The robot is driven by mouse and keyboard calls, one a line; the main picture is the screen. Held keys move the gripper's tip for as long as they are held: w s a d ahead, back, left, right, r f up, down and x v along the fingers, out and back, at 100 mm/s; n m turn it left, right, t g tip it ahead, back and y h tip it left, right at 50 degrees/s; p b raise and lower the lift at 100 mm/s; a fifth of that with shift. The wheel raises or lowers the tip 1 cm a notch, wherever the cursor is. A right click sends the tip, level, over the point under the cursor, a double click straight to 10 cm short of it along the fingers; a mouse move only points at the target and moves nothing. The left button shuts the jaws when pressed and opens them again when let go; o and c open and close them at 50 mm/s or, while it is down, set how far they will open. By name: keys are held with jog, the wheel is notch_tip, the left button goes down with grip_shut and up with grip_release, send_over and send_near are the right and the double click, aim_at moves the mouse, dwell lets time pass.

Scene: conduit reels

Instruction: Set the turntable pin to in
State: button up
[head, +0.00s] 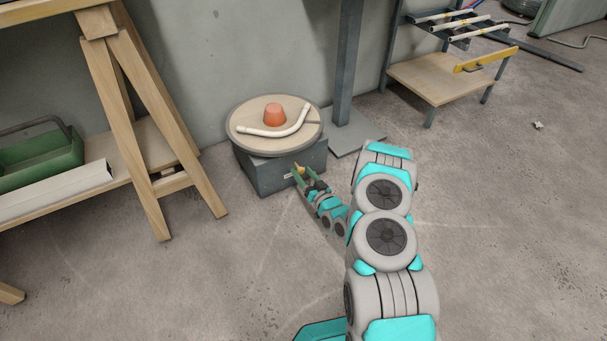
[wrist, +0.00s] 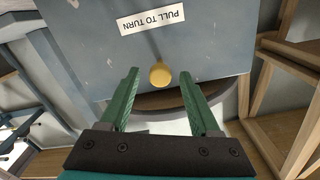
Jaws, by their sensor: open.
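The turntable (head: 240,127) is a round wooden disc with a dark rim on a grey box base (head: 262,176). The pin (head: 299,169) sticks out of the front of the base; its yellow ball knob (wrist: 160,76) shows in the wrist view, with a short stretch of stem behind it. A white label (wrist: 152,19) reading "PULL TO TURN" appears upside down beside it. My gripper (head: 307,181), with green fingers (wrist: 159,84), is open in front of the base. The knob appears between the fingertips, with a gap on each side.
A wooden trestle (head: 152,130) with a shelf stands at left. A grey post (head: 346,65) rises behind, and a conduit rack (head: 440,80) stands at right. The front floor is clear.

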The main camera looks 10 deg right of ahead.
jog(key=shift+c, duration=0.3)
grip_shut()
dwell(1.0)
